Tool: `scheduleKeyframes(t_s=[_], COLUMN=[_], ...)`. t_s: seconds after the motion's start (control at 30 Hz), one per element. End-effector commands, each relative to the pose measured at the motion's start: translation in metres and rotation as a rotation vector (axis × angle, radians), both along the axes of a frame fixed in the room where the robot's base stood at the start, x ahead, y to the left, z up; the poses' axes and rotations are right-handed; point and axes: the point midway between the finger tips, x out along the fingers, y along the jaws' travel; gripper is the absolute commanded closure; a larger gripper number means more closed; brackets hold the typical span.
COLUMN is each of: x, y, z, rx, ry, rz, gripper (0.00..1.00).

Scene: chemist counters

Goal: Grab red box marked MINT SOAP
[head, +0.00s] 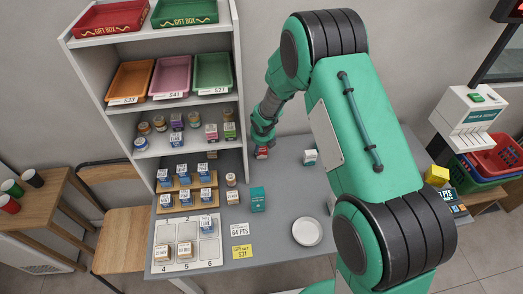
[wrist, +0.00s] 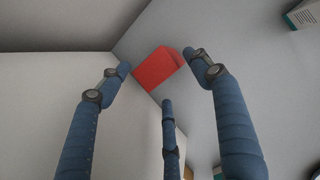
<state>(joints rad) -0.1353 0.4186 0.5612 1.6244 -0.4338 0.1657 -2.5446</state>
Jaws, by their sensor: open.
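A small red box (head: 262,153) stands on the grey counter just right of the shelf unit. Its marking is too small to read. My gripper (head: 263,138) reaches down over it from above and partly hides it in the head view. In the wrist view the red box (wrist: 153,68) lies between and beyond the tips of my open fingers (wrist: 160,76). A fingertip is on each side of it, and a third finger is below. I cannot tell if any finger touches it.
The shelf unit's side panel (head: 241,100) is close on the left of my gripper. A white and green box (head: 310,157) stands to the right on the counter. A teal box (head: 257,199) and a white plate (head: 307,231) are nearer the front.

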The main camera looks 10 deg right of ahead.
Motion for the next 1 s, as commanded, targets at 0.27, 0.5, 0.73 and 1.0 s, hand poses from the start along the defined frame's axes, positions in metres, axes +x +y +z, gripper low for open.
scheduleKeyframes(t_s=[0.27,0.5,0.73,1.0], x=[0.005,0.015,0.019,0.019], y=[-0.002,-0.004,-0.004,-0.004], z=[-0.015,-0.041,-0.049,-0.048], rx=[0.0,0.0,0.0,0.0], ry=[0.0,0.0,0.0,0.0], rz=[0.0,0.0,0.0,0.0], gripper=[0.36,0.36,0.36,0.36])
